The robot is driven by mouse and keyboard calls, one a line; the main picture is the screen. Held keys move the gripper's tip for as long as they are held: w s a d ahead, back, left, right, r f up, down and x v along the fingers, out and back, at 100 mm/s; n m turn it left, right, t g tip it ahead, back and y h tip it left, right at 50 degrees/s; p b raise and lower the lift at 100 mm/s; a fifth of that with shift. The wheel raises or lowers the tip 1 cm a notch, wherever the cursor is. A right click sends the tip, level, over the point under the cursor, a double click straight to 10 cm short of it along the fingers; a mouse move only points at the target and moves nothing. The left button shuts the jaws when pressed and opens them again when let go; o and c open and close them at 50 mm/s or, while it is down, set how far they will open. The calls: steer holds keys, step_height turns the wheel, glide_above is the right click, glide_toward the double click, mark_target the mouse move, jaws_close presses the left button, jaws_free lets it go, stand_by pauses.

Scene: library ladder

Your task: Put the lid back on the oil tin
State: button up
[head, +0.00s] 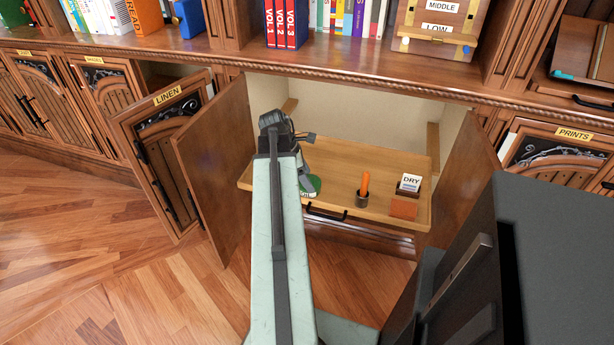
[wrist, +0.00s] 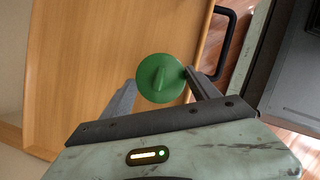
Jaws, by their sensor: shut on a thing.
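The green round lid (wrist: 160,72), with a raised grip ridge across its top, is between the two fingers of my gripper (wrist: 161,84) in the wrist view. The fingers are shut on its sides. In the head view, my gripper (head: 305,178) is low over the left part of the pull-out wooden tray. The green oil tin (head: 313,188), with a partly visible white label, is right at the fingertips there. My arm and gripper hide part of it. In the wrist view the lid covers what is beneath, so I cannot tell whether it is seated.
The wooden tray (head: 345,170) sits between two open cabinet doors (head: 216,165). The tray's middle is clear. The shelf edge (head: 350,85) runs above.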

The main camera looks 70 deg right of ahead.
steer(key=o, duration=1.4)
steer(key=shift+o, duration=0.5)
step_height(320, 180, up, 7)
steer(key=p, duration=0.7)
steer(key=shift+r, duration=0.1)
jaws_close()
